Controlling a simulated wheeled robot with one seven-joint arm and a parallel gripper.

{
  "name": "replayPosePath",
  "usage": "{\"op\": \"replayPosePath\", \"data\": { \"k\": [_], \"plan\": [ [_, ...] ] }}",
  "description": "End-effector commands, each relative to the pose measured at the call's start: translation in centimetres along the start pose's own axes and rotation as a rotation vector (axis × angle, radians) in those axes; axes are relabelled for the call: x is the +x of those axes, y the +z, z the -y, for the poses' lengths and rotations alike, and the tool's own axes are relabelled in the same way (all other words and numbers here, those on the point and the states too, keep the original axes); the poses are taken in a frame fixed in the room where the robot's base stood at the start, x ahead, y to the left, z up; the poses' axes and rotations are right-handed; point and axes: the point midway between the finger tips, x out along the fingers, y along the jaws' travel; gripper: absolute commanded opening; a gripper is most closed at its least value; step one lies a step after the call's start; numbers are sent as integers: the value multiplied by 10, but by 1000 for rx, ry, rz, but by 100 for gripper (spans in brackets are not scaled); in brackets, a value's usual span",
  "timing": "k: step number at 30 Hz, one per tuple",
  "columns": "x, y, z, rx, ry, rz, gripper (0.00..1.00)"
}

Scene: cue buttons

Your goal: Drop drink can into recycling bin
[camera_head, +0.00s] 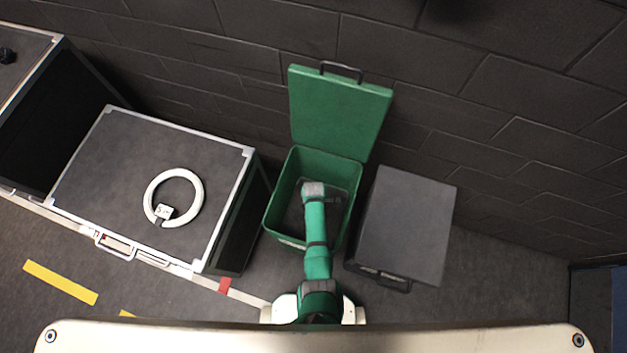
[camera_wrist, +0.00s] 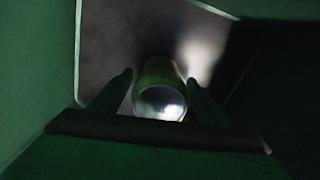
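The recycling bin (camera_head: 278,208) is a green box in the middle of the head view, standing against the wall. Its green lid (camera_head: 338,112) is up and open. My arm reaches over the bin, and my gripper points down inside it, hidden there in the head view. In the wrist view the drink can (camera_wrist: 160,98) is green with a shiny silver end facing the camera. It sits between the two dark fingers of my gripper (camera_wrist: 160,80), which appear to be against its sides. The can does not show in the head view.
A dark closed bin or box (camera_head: 412,225) stands close to the right of the green bin. On the left is a dark case (camera_head: 100,170) with white edges, with a white ring (camera_head: 152,192) on top. A brick wall rises behind.

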Motion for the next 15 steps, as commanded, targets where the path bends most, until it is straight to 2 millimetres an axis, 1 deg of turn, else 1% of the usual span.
{"op": "replayPosePath", "data": {
  "k": [8,11,15],
  "plan": [
    [-2,0,0,0,0,0,69],
    [-8,0,0,1,1,-1,69],
    [-25,-1,-1,2,3,-3,69]
  ]
}}
